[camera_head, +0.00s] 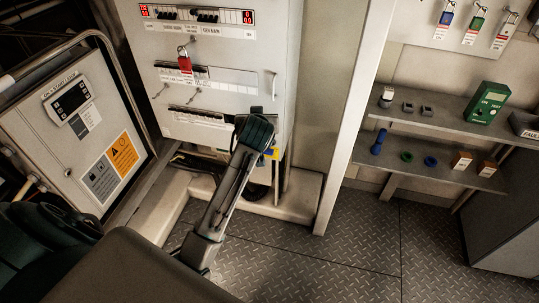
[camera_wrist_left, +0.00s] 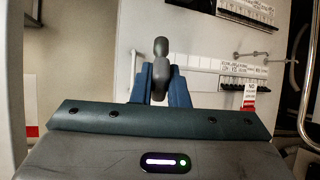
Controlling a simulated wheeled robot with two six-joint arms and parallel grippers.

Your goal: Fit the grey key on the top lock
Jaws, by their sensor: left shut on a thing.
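My left gripper (camera_head: 257,125) is raised at the lower right of the white switch cabinet (camera_head: 228,85). In the left wrist view its blue fingers (camera_wrist_left: 161,82) are shut on a grey key (camera_wrist_left: 161,48), whose rounded end stands up beyond the fingertips. In the head view the key is largely hidden by the gripper. I cannot tell which fitting is the top lock. My right gripper is not in view.
A control box (camera_head: 80,125) with a rail around it stands at the left. Several padlocks, including a blue one (camera_head: 446,19), hang on a board at the upper right. Shelves (camera_head: 455,118) below hold small parts and a green box (camera_head: 488,103). The plate floor (camera_head: 340,255) is clear.

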